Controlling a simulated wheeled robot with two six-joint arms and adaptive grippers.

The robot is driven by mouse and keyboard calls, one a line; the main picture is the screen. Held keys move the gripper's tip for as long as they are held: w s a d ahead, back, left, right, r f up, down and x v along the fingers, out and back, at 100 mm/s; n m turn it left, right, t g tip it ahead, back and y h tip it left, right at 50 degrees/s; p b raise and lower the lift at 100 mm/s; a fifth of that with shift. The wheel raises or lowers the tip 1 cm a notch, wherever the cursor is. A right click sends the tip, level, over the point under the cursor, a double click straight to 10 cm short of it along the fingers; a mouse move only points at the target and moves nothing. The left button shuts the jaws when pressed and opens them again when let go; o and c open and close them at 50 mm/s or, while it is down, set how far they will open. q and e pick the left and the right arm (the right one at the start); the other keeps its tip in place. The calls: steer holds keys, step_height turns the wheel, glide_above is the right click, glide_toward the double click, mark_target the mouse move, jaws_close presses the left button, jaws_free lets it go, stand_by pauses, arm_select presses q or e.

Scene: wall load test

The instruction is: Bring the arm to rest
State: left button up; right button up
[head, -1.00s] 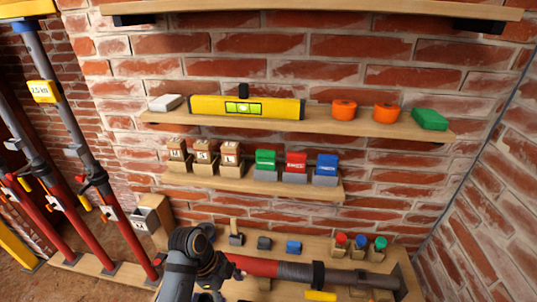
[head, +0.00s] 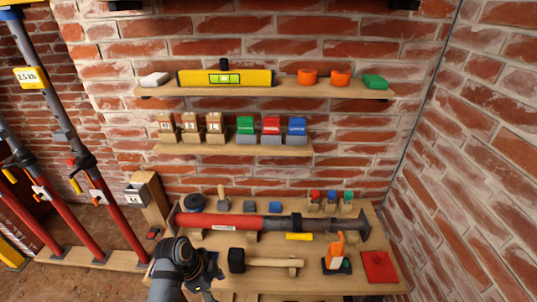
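One of my arms, seemingly the left, comes in from the bottom left of the head view. Its dark gripper (head: 206,276) is over the front left part of the workbench, just left of a black-headed mallet (head: 237,261). Its fingers are dark and small, so I cannot tell whether they are open or shut, and I see nothing clearly held. My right gripper is not in view.
A red and grey prop (head: 222,221) lies along the workbench (head: 330,286). An orange tool (head: 337,246) and a red pad (head: 379,266) are at its right. Shelves on the brick wall hold a yellow level (head: 200,78) and blocks. Upright props (head: 118,215) stand at left.

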arm_select(q)
steer(key=s+a+f+n+y+b, duration=0.1)
steer(key=s+a+f+n+b, duration=0.15)
steer(key=f, duration=0.85)
steer(key=s+a+f+n+y+b, duration=0.1)
steer(key=s+a+f+n, duration=0.2)
steer(key=f, duration=0.7)
steer(key=s+a+f+n+y+b, duration=0.1)
steer(key=s+a+f+n+b, duration=0.2)
steer(key=f, duration=0.8)
steer(key=s+a+f+n+y+b, duration=0.1)
steer(key=s+a+f+n, duration=0.1)
steer(key=s+f, duration=0.5)
steer(key=s+a+f+n+t+b, duration=0.1)
steer(key=s+a+f+n, duration=0.2)
steer(key=s, duration=1.2)
step_height(320, 180, down, 6)
steer(key=shift+a+r+n+y, duration=0.15)
steer(key=shift+r+n+y, duration=0.2)
steer(key=shift+n, duration=0.8)
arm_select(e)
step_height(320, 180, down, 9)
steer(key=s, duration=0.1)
arm_select(q)
steer(key=shift+f, duration=0.1)
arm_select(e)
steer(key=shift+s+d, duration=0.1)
